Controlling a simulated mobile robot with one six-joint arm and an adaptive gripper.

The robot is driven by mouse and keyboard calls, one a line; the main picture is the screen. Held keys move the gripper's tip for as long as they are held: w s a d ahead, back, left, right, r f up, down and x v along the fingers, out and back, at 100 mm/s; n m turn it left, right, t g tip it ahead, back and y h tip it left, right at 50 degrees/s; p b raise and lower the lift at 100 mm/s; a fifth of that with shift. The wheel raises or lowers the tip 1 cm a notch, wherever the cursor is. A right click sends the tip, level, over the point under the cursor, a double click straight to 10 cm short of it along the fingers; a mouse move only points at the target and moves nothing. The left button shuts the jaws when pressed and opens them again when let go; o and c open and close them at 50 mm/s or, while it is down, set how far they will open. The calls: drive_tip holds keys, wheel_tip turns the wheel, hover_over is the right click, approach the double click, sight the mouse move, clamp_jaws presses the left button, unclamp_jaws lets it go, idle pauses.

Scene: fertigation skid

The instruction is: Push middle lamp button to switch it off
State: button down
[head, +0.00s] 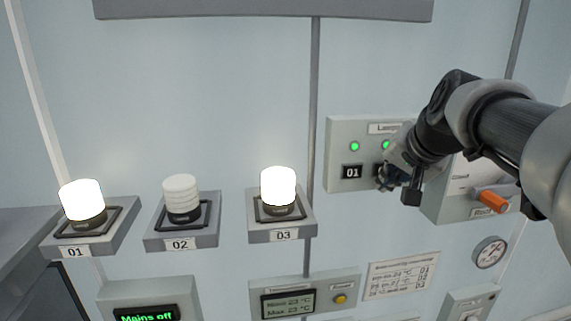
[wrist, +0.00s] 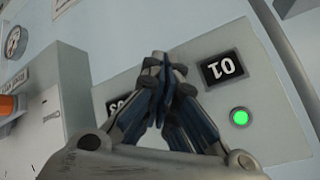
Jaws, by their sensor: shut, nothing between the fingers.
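The lamp panel (head: 340,133) is a light grey box on the wall, its heading partly covered by my arm. It shows a button marked 01 (head: 352,172) with a lit green light above it; a second green light (head: 386,145) is at the edge of my gripper. My gripper (head: 387,182) is shut and empty at the panel, over the middle button area, which it hides. In the wrist view the fingertips (wrist: 163,62) are together beside the upside-down 01 button (wrist: 222,68); contact cannot be told. Lamp 02 (head: 182,196) is unlit.
Lamp 01 (head: 82,202) and lamp 03 (head: 278,188) glow white on their brackets. A grey box with an orange handle (head: 492,201) adjoins the panel's right. A gauge (head: 489,252), a notice (head: 402,275) and a temperature display (head: 288,303) sit below.

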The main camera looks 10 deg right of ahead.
drive_tip(key=shift+s, duration=0.1)
idle(0.5)
drive_tip(key=shift+s, duration=0.4)
drive_tip(key=shift+s+b, duration=0.1)
drive_tip(key=shift+b, duration=0.25)
